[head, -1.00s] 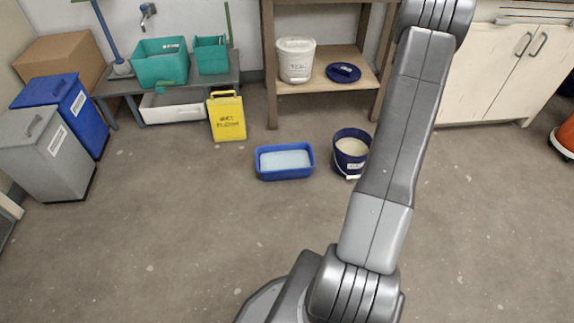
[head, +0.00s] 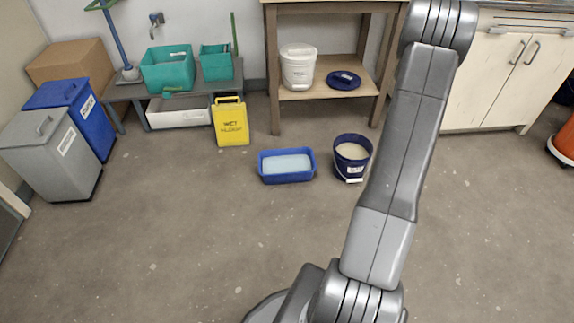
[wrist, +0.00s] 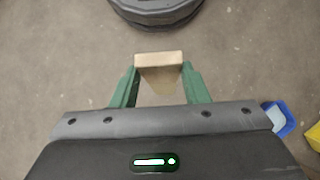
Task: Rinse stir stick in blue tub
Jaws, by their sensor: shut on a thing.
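The blue tub (head: 262,174), holding pale blue water, stands on the floor in the middle of the head view. It also shows in part at the right of the wrist view (wrist: 290,125). The stir stick (wrist: 160,60) is pale wood, seen nearly end-on. My gripper (wrist: 160,82), with green fingers, is shut on the stick, one finger on each side. The stick is apart from the tub. Its far end cannot be made out. My gripper is not in the head view, where only my arm shows.
A dark blue bucket (head: 350,168) of cream glaze stands right of the tub. A wooden shelf (head: 325,91) with a white bucket (head: 298,68) and blue lid (head: 343,79) is behind. The front-left floor is clear.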

